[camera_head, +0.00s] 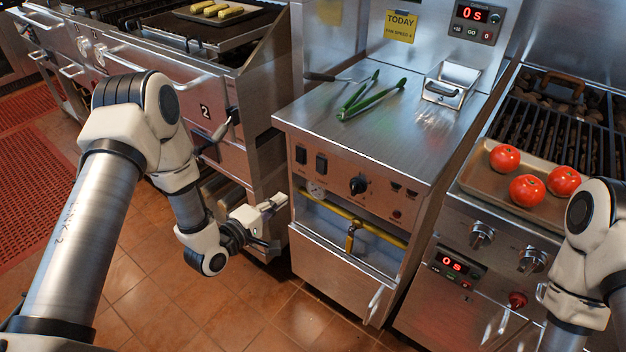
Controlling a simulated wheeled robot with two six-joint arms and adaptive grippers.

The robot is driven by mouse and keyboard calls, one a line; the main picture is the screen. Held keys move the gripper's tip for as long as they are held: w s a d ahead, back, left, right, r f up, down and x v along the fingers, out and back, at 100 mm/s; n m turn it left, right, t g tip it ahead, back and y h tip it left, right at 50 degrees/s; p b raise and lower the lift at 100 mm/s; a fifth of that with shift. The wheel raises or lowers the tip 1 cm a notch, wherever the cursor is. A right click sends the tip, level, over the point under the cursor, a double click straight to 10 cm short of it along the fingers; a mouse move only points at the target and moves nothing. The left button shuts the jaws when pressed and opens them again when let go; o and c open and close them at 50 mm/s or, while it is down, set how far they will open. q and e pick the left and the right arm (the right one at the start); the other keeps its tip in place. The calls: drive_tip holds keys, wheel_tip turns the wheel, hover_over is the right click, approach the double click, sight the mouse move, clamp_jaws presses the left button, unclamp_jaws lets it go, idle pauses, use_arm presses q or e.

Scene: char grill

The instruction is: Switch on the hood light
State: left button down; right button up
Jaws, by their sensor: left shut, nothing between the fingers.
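Two black rocker switches, a left one (301,154) and a right one (321,163), sit side by side on the steel front panel of the middle cabinet. Their small labels are too blurred to read surely, so I cannot tell which is the hood light's. My left gripper (278,204) is shut and empty. It is below and left of the switches, near the cabinet's front left edge and apart from them. My right arm shows at the right edge; its gripper is out of view. The hood and its light are not in view.
A black knob (357,186) and a yellow gas pipe (352,222) are close to the switches. Green tongs (370,97) lie on the cabinet top. A tray (481,180) with tomatoes rests by the grill at right. The floor (250,315) in front is clear.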

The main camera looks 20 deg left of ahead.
sight(319, 172)
use_arm(q)
drive_tip(key=shift+w, duration=0.1)
drive_tip(key=x, duration=1.3)
drive_tip(key=shift+w+d+f+p, duration=0.1)
drive_tip(key=shift+w+d+p, duration=0.1)
drive_tip(key=shift+w+p, duration=0.2)
use_arm(e)
drive_tip(key=shift+r, duration=0.4)
